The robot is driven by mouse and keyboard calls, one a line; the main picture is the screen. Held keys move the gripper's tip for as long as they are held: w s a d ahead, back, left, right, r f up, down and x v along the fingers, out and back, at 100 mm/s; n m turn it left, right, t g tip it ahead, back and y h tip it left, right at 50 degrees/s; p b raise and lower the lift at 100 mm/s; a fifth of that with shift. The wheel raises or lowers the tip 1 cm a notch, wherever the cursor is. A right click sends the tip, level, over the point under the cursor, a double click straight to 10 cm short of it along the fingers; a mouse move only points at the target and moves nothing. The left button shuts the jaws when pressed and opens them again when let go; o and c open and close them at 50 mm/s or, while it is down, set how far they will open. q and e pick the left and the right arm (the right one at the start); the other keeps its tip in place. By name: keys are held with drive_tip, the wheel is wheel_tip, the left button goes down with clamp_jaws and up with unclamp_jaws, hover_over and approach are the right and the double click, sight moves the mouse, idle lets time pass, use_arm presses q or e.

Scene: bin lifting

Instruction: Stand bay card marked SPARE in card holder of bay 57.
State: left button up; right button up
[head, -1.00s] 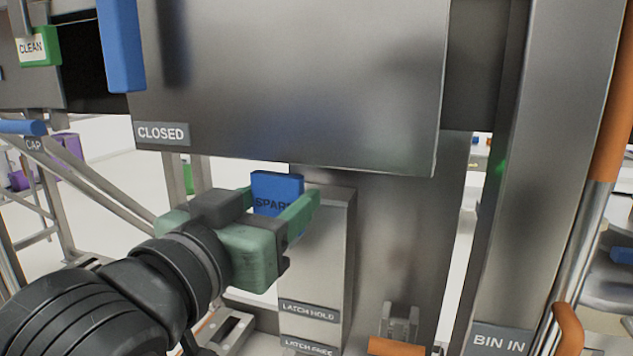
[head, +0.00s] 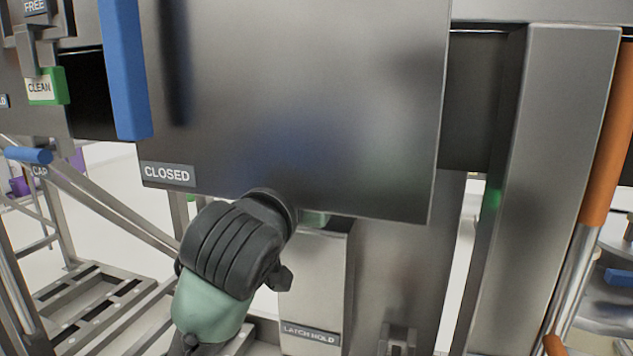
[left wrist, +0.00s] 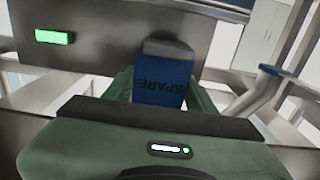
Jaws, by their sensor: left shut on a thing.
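The blue card marked SPARE (left wrist: 160,84) is between the green fingers of my left gripper (left wrist: 161,92) in the left wrist view. The gripper is shut on it. A grey block (left wrist: 168,49) shows at the card's far end; I cannot tell whether they touch. In the head view my black and green left arm hides the card and most of the gripper, just below the panel marked CLOSED (head: 300,165). No bay number 57 is readable, and I cannot identify that bay's card holder. My right gripper is not in view.
A green-edged CLEAN card (head: 45,86) sits in a holder at the left. A blue handle (head: 124,70) stands beside the large panel. A box marked LATCH HOLD (head: 315,285) is below the panel. A steel post (head: 555,170) and an orange-sleeved pole (head: 607,130) are at the right.

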use_arm(q)
drive_tip(key=shift+w+d, duration=0.2)
drive_tip(key=shift+w, duration=0.5)
wheel_tip(320, 180, down, 3)
drive_tip(key=shift+w+f+p, duration=0.1)
drive_tip(key=shift+w+p, duration=0.05)
drive_tip(key=shift+p, duration=0.6)
drive_tip(key=shift+f, duration=0.1)
drive_tip(key=shift+d+f, duration=0.1)
drive_tip(key=shift+f, duration=0.1)
drive_tip(key=o, duration=1.4)
drive_tip(key=shift+r, duration=0.15)
